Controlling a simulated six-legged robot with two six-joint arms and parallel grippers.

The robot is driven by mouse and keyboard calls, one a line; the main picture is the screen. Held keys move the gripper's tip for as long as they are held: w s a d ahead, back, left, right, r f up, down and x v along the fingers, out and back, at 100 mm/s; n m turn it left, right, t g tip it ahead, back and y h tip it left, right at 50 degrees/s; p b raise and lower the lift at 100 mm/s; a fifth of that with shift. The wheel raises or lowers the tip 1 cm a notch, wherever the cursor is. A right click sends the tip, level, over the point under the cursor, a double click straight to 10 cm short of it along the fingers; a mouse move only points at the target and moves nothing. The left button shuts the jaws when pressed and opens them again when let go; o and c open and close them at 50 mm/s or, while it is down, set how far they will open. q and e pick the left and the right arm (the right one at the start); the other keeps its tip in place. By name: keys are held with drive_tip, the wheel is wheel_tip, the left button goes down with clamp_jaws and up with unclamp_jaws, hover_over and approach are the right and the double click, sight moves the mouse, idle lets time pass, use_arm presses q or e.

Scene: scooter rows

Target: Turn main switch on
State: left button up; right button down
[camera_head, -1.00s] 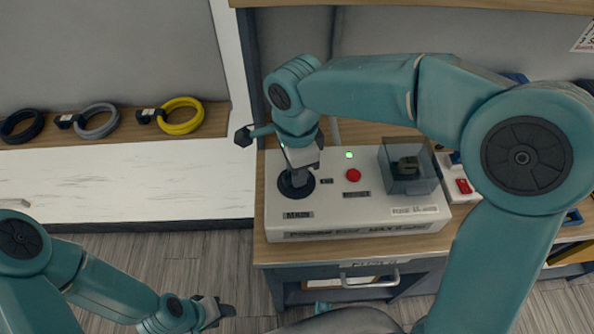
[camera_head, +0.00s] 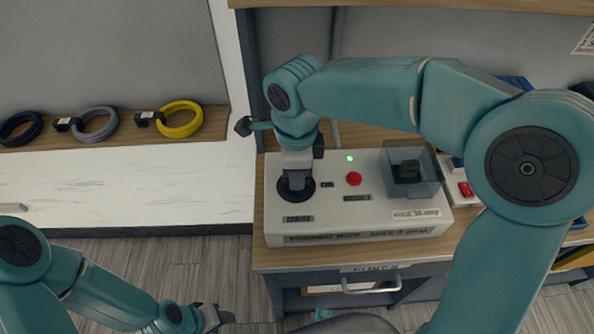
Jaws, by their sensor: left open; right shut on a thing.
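The white power box (camera_head: 380,217) stands on the wooden bench top. Its main switch (camera_head: 295,187) is a round black rotary switch at the box's left, above a dark label. My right gripper (camera_head: 296,178) points down over it and is shut on the switch's knob, which the jaws mostly hide. A green lamp (camera_head: 350,158) is lit and a red button (camera_head: 354,179) sits below it. My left gripper (camera_head: 222,316) is open and empty, low over the floor at the bottom left, away from the box.
A clear cover (camera_head: 424,188) encloses a dark part on the box's right. A red switch (camera_head: 466,189) lies further right. Yellow (camera_head: 181,132), grey and black cable coils rest on the left shelf. A drawer handle (camera_head: 371,289) is below the bench top.

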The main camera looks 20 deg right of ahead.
drive_tip(key=shift+w+a+r, duration=0.1)
drive_tip(key=shift+r, duration=0.1)
drive_tip(key=c, duration=1.2)
unclamp_jaws()
drive_tip(key=shift+o, duration=0.8)
wheel_tip(320, 180, up, 16)
drive_tip(key=p, duration=0.3)
drive_tip(key=shift+r, duration=0.15)
